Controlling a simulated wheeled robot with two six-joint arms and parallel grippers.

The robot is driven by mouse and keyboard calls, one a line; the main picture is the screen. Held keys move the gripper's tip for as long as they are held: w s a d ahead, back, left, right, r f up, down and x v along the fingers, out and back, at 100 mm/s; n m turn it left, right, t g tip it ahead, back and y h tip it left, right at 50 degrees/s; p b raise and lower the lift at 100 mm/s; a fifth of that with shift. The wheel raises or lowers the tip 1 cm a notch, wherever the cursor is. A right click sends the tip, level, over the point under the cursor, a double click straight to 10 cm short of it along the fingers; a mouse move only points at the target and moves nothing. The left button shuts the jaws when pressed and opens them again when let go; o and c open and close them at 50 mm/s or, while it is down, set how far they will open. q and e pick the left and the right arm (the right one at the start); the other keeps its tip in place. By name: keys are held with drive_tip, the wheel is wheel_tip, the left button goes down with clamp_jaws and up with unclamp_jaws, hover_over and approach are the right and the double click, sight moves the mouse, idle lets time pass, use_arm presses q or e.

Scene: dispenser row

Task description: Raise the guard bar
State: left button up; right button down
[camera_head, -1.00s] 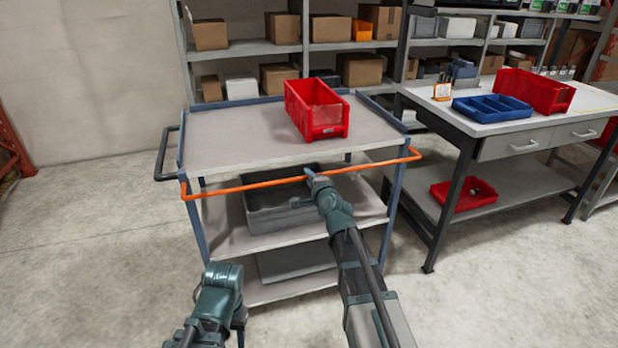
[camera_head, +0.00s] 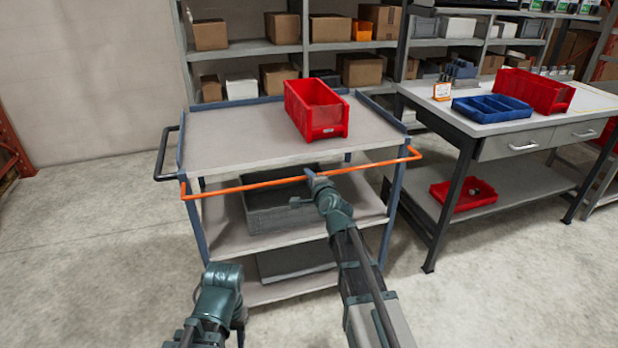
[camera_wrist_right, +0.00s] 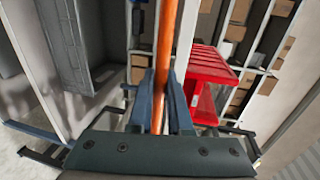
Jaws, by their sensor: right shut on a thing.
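The guard bar (camera_head: 240,188) is an orange rod across the near side of a grey cart (camera_head: 230,135), just below its top deck level. My right gripper (camera_head: 311,177) is at the bar, right of its middle. In the right wrist view the bar (camera_wrist_right: 165,45) runs between the two fingers of the right gripper (camera_wrist_right: 162,95), which is shut on it. Part of my left arm shows at the lower left, apart from the cart; its gripper jaws cannot be made out.
A red bin (camera_head: 315,112) stands on the cart's top deck. A grey crate (camera_head: 275,217) sits on the shelf below, behind the bar. A workbench (camera_head: 480,122) with a blue tray (camera_head: 490,108) stands at the right. The floor left of the cart is clear.

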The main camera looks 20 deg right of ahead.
idle(0.4)
drive_tip(key=w+r+g+p, duration=0.7)
drive_tip(key=g+p, duration=0.6)
drive_tip(key=p, duration=1.1)
drive_tip(key=shift+w+a+r+g+h+p, duration=0.15)
drive_tip(key=shift+w+g+h+p, duration=0.05)
drive_tip(key=shift+g+h+p, duration=0.15)
drive_tip(key=shift+w, duration=0.1)
drive_tip(key=c, duration=0.9)
unclamp_jaws()
drive_tip(key=shift+o, duration=0.2)
drive_tip(key=shift+r, duration=0.15)
wheel_tip(320, 180, up, 13)
drive_tip(key=s+p, duration=0.2)
drive_tip(key=p, duration=1.1)
drive_tip(key=shift+s+r+p, duration=0.2)
drive_tip(key=shift+s+p, duration=0.1)
